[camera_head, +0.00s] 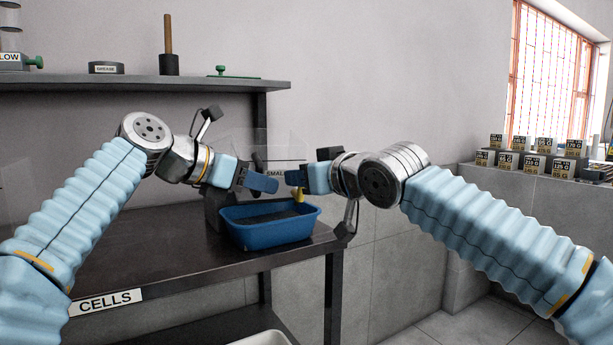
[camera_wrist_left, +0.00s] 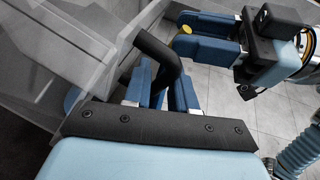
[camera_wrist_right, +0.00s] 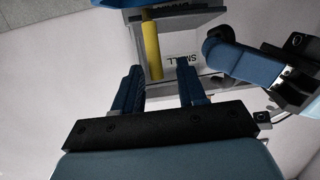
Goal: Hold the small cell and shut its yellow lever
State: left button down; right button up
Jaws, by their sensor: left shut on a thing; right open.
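The small cell (camera_head: 213,207) has a grey body, clear walls and a "SMALL" label that also shows in the right wrist view (camera_wrist_right: 181,62). My left gripper (camera_head: 272,184) is shut on its black bent handle (camera_wrist_left: 158,50). The yellow lever (camera_wrist_right: 152,46) hangs at the cell's front; in the head view its lower end (camera_head: 298,196) shows by my right gripper (camera_head: 290,178). My right gripper is open. In the right wrist view the lever appears between its fingers, nearer the left one; I cannot tell whether they touch.
A blue tub (camera_head: 270,234) stands below the grippers at the table's right end. The dark table (camera_head: 170,248) carries a "CELLS" label. A shelf (camera_head: 150,84) hangs behind. Several labelled blocks (camera_head: 533,163) stand on a ledge at right. A pale bin (camera_head: 262,339) is below.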

pick_arm(q)
jog(key=shift+w+f, duration=0.1)
jog(key=shift+f, duration=0.25)
pick_arm(e)
jog(key=v, duration=1.2)
jog(key=shift+s, duration=0.1)
pick_arm(q)
jog(key=c, duration=1.2)
grip_release()
jog(key=shift+c, duration=0.2)
jog(key=shift+o, duration=1.2)
jog(key=shift+w, duration=0.15)
jog(key=shift+o, duration=0.8)
jog(key=shift+r, duration=0.25)
